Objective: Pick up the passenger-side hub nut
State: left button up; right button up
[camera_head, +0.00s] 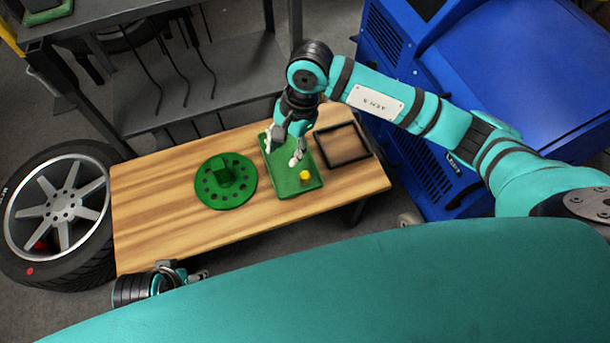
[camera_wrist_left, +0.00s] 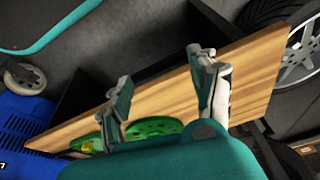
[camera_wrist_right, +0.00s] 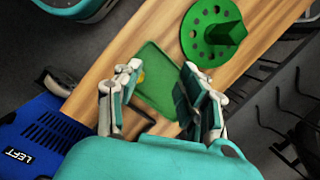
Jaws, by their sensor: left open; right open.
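A small yellow nut (camera_head: 305,175) sits on the green tray (camera_head: 311,186), near its front end. It is the only nut I can make out; nothing marks it as passenger-side. My right gripper (camera_head: 282,151) is open and empty above the back part of the tray, behind the nut. In the right wrist view the nut (camera_wrist_right: 141,77) shows partly behind the left finger, with the tray (camera_wrist_right: 157,97) between the fingers. My left gripper (camera_head: 192,273) is low at the bench's front edge. In the left wrist view its fingers (camera_wrist_left: 160,68) are apart and empty.
A green round plate with holes and a raised block (camera_head: 226,195) lies left of the tray on the wooden bench (camera_head: 150,215). A black square frame (camera_head: 341,146) lies right of it. A wheel (camera_head: 60,205) stands left; a blue machine (camera_head: 400,90) stands right.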

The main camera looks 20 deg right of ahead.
jog(key=w+d+h, duration=0.2)
jog(key=d+h, duration=0.1)
jog(key=d, duration=0.3)
jog(key=b, duration=0.2)
send_over(306, 174)
jog(key=f, duration=1)
jog(key=shift+d+f, duration=0.3)
jog(key=shift+f, duration=0.1)
jog(key=f, duration=0.1)
jog(key=f+b, duration=0.1)
jog(key=f, duration=0.3)
jog(key=shift+a+f, duration=0.2)
jog(key=shift+a, duration=0.15)
jog(key=shift+f+b, duration=0.35)
jog(key=shift+f, duration=0.2)
pick_arm(q)
jog(key=v, duration=0.4)
jog(key=shift+s+a, duration=0.1)
jog(key=shift+s, duration=0.05)
pick_arm(e)
jog(key=shift+c, duration=0.5)
grip_shut()
